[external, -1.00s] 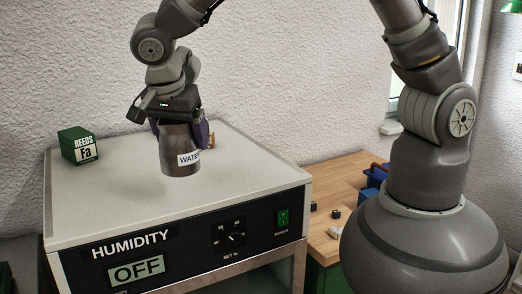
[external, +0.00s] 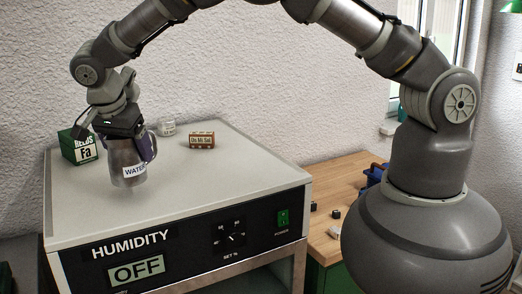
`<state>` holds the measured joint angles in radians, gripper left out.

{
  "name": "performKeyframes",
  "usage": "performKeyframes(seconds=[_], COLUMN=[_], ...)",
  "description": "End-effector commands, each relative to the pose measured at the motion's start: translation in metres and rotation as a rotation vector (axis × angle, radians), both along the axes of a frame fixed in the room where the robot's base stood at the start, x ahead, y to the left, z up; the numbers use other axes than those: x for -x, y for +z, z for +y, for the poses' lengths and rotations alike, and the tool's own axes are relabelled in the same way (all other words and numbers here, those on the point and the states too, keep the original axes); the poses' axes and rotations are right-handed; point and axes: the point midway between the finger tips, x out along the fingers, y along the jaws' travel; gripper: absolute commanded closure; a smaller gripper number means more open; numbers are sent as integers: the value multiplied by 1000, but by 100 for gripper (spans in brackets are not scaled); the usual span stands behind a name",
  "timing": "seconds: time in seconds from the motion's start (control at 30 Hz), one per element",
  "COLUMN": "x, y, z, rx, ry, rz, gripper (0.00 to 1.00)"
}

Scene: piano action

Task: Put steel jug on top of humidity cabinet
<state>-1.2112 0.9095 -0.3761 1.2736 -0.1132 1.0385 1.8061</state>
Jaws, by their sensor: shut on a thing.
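The steel jug (external: 126,172) is a grey metal vessel with a white label reading "WATER". It is upright over the left part of the humidity cabinet's top. My gripper (external: 124,140) comes down from above and is shut on the jug, with a purple finger showing at its right side. I cannot tell whether the jug's base touches the cabinet top. The humidity cabinet (external: 230,190) has a pale flat top and a black front panel reading "HUMIDITY" and "OFF", with a dial and a green switch.
A green "REEDS Fa" box (external: 80,150) stands close behind and left of the jug. A small clear jar (external: 167,126) and a small brown labelled box (external: 202,140) stand at the back. The top's right part is clear. A wooden bench (external: 335,185) is at right.

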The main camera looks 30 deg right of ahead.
Motion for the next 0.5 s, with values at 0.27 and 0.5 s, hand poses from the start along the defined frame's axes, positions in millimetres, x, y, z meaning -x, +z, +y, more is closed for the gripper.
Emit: performKeyframes(seconds=[0.27,0.5], x=[-20,-23], y=[-2,-28], z=[22,24], rx=[1,3], ry=[0,0], rz=[-1,1], gripper=[61,61])
